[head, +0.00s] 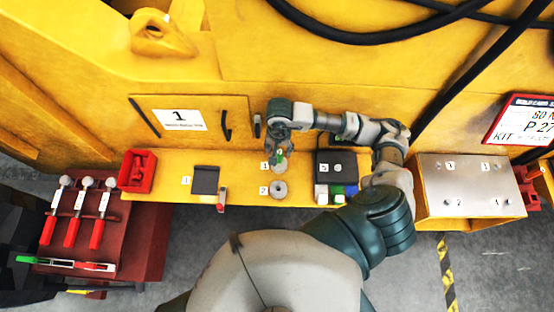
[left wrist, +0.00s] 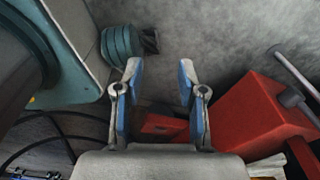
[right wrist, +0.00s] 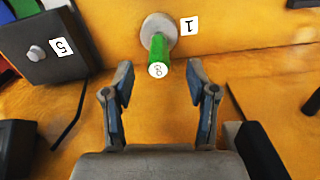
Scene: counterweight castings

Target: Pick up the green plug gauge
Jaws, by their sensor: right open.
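The green plug gauge (right wrist: 160,62) stands in the grey round casting beside label 1 (right wrist: 158,30). Its pale marked end faces the right wrist camera. In the head view, a bit of the green gauge (head: 282,154) shows just under the right gripper (head: 279,149), whose fingers partly hide it. In the right wrist view, the right gripper (right wrist: 160,80) is open. The gauge's end appears between and just beyond its fingertips, with a gap on both sides. The left gripper (left wrist: 160,75) is open and empty in the left wrist view; the head view does not show it.
A second round casting (head: 279,189) sits by label 2. A black box (head: 336,163) with label 5 and small coloured blocks (head: 337,192) stand to the right. A dark pad (head: 205,180) and red bin (head: 138,171) are left. The yellow wall rises close behind.

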